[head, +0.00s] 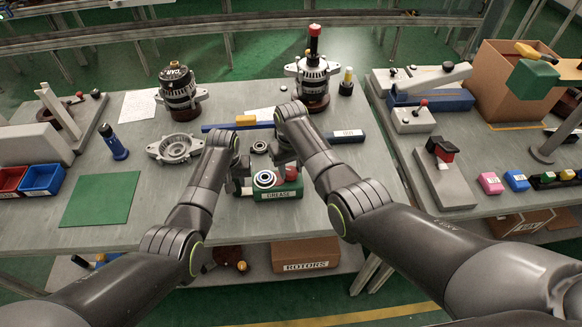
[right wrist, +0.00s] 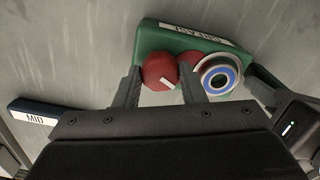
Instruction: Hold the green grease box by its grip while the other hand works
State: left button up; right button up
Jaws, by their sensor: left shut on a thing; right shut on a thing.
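The green grease box (head: 295,190) lies on the table near its front edge, its GREASE label facing front; it also shows in the right wrist view (right wrist: 150,42). My left gripper (head: 241,182) is shut at the box's left end; the grip itself is hidden by the fingers. A bearing with a blue ring (head: 265,179) sits at the box's top, also in the right wrist view (right wrist: 218,75). My right gripper (head: 284,170) is over the box's right part, shut on a red knob-like part (right wrist: 160,71). A second red piece is partly hidden beside it.
A dark ring (head: 260,147) lies just behind the box. A blue bar labelled MID (right wrist: 35,115) and a long blue tool (head: 222,127) lie farther back. An alternator housing (head: 176,148) and a green mat (head: 100,199) are at the left. Alternators stand at the back.

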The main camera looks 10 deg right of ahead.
aim_at(291, 170)
jog(key=m, duration=0.6)
dwell(0.6)
jog(key=o, duration=1)
notch_tip(291, 170, up, 12)
